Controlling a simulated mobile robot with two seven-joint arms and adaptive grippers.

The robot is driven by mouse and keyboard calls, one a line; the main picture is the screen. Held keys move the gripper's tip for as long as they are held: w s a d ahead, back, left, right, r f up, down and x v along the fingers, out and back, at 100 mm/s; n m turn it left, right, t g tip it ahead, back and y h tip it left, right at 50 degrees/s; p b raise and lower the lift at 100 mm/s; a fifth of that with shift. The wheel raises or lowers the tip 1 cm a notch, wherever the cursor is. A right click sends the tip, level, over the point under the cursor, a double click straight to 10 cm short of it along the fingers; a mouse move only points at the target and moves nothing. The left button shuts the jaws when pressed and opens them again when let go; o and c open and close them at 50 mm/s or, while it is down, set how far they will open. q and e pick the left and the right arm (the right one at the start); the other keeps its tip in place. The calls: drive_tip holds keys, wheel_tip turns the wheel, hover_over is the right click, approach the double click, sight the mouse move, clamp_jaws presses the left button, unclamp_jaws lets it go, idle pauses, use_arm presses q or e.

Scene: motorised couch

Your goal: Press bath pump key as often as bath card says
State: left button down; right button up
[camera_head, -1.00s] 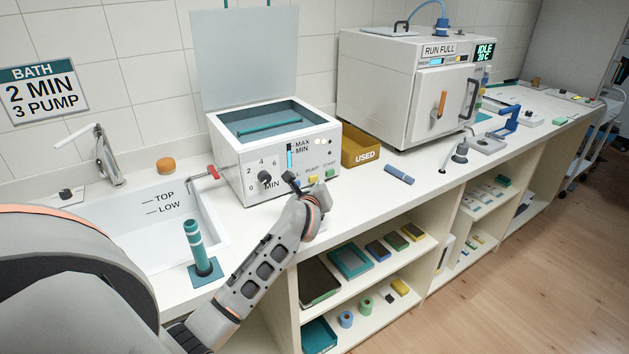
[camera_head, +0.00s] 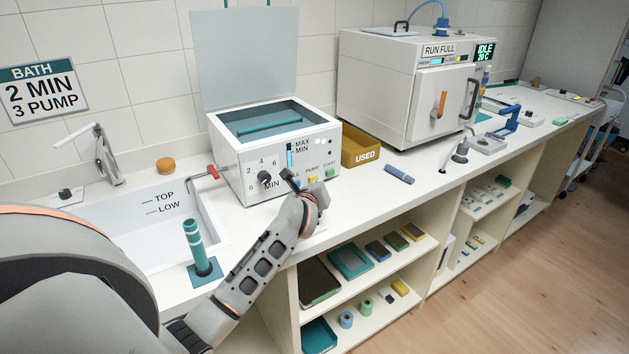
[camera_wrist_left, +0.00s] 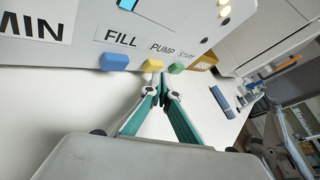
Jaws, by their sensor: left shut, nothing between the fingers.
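The bath card (camera_head: 45,88) on the wall reads "BATH 2 MIN 3 PUMP". The white bath (camera_head: 275,148) has its lid up and a knob (camera_head: 264,177) on its front. The yellow PUMP key (camera_head: 313,179) sits between the blue FILL key and the green START key (camera_head: 329,174). In the left wrist view the yellow key (camera_wrist_left: 152,65), blue key (camera_wrist_left: 114,62) and green key (camera_wrist_left: 176,68) are in a row. My left gripper (camera_wrist_left: 159,82) is shut and empty, its tips just by the yellow key; I cannot tell whether they touch. My right gripper is not in view.
A sink (camera_head: 160,225) with a red-handled tap (camera_head: 212,172) is left of the bath. A yellow USED bin (camera_head: 361,150) and a white machine (camera_head: 410,85) stand to the right. A blue cylinder (camera_head: 399,174) lies on the counter (camera_head: 365,187), with bare counter around it.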

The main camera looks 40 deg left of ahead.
use_arm(q)
drive_tip(key=shift+w+a, duration=0.15)
drive_tip(key=shift+a, duration=0.25)
idle(0.5)
drive_tip(key=shift+d, duration=0.1)
drive_tip(key=shift+s+d, duration=0.35)
drive_tip(key=shift+d, duration=0.4)
drive_tip(key=shift+s+d+p, duration=0.15)
drive_tip(key=shift+s+d, duration=0.15)
drive_tip(key=shift+d, duration=0.5)
drive_tip(key=shift+s+d+p, duration=0.1)
drive_tip(key=shift+s+d, duration=0.25)
drive_tip(key=shift+d, duration=0.4)
drive_tip(key=shift+s+d+p, duration=0.15)
drive_tip(key=shift+s+d, duration=0.15)
drive_tip(key=shift+d, duration=0.5)
